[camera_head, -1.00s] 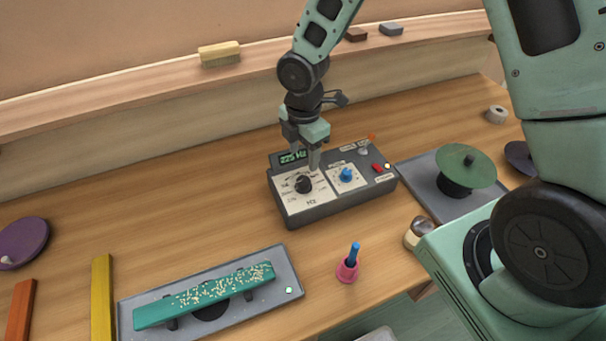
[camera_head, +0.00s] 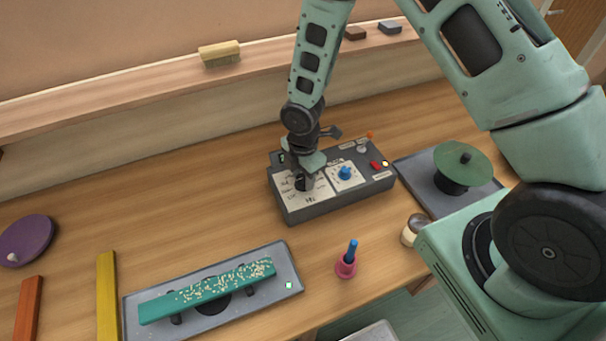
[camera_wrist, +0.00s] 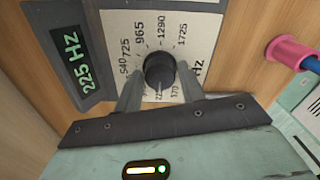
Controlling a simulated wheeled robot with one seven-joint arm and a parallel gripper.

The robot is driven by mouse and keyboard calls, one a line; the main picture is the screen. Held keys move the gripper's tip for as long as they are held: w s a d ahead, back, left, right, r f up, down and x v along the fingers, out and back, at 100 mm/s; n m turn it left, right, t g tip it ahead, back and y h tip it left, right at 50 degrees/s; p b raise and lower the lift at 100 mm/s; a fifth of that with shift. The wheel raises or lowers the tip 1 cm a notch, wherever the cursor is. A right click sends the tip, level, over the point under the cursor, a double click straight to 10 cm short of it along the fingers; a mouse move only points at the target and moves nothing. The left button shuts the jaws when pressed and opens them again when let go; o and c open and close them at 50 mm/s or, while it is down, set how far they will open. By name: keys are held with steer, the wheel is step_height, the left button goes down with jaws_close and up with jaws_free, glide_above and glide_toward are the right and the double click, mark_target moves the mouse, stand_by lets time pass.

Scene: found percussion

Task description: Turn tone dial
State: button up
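The tone generator box (camera_head: 320,212) sits on the bench, dark grey with a white Hz dial plate on its left. The black tone dial (camera_wrist: 159,69) shows in the wrist view, ringed by printed numbers. The green display (camera_wrist: 74,61) reads 225 Hz. My gripper (camera_wrist: 160,82) points down at the dial, with one finger on either side of it. The fingers are apart, and I cannot tell whether they touch the dial. In the head view my gripper (camera_head: 304,182) covers most of the dial and the display.
A blue knob (camera_head: 344,173) and a red switch (camera_head: 376,165) are on the same box, right of the dial. A pink holder with a blue stick (camera_head: 346,266) stands in front. A tray with a speckled teal bar (camera_head: 215,291) lies front left. A green disc (camera_head: 463,166) stands at right.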

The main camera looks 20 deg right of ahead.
steer(key=c, duration=0.5)
steer(key=shift+m+b, duration=0.95)
steer(key=shift+m, duration=0.45)
steer(key=shift+m+b, duration=0.7)
steer(key=shift+m, duration=0.7)
steer(key=o, duration=1)
steer(key=shift+r, duration=0.1)
